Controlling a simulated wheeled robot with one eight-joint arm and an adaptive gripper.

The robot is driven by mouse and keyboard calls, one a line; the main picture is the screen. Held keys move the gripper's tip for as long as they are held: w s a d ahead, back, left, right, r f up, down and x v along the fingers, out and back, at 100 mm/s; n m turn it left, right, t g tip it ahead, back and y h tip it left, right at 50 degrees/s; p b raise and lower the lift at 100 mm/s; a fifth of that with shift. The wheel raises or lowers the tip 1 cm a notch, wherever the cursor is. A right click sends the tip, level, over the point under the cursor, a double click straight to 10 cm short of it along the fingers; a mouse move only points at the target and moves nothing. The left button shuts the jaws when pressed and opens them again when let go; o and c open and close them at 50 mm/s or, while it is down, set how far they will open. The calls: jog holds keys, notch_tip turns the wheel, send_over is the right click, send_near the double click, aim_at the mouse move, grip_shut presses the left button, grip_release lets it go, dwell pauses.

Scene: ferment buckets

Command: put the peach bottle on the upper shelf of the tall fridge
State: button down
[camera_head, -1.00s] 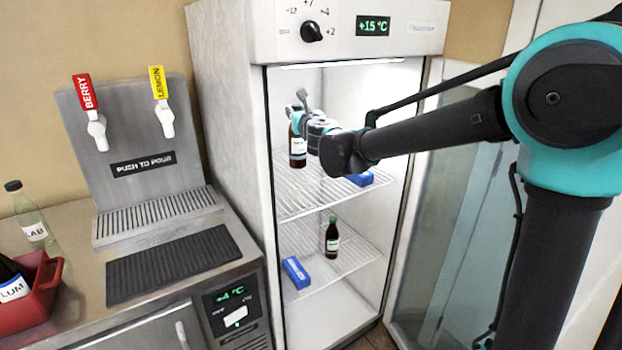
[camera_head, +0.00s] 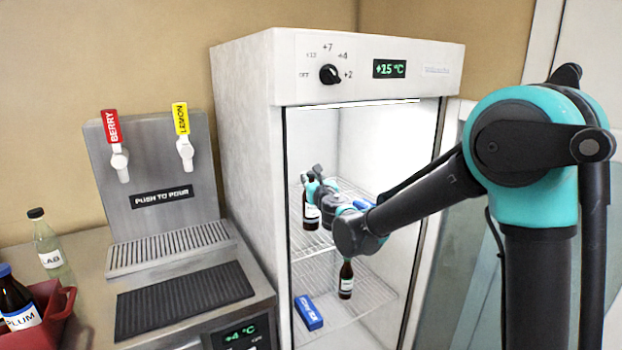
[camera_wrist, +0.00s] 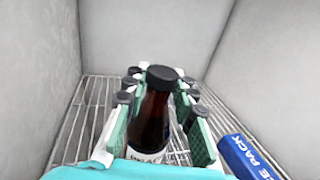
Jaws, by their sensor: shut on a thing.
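A brown bottle with a black cap (camera_wrist: 153,118) is between the fingers of my gripper (camera_wrist: 158,88), which is shut on it. The bottle is upright in the tall fridge (camera_head: 245,150), at the upper shelf (camera_head: 300,246). Its white label shows in the head view (camera_head: 311,213), but I cannot read a name on it. I cannot tell whether its base touches the wire shelf. My gripper also shows in the head view (camera_head: 316,184), partly covered by my arm.
A blue ice pack (camera_wrist: 246,156) lies right of the bottle on the upper shelf. The lower shelf (camera_head: 365,300) holds another dark bottle (camera_head: 346,281) and a blue ice pack (camera_head: 308,313). Left of the fridge are a drink dispenser, a clear LAB bottle (camera_head: 46,243) and a PLUM bottle (camera_head: 17,304).

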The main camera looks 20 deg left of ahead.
jog(key=c, duration=1.2)
grip_release()
jog(key=shift+f, duration=0.1)
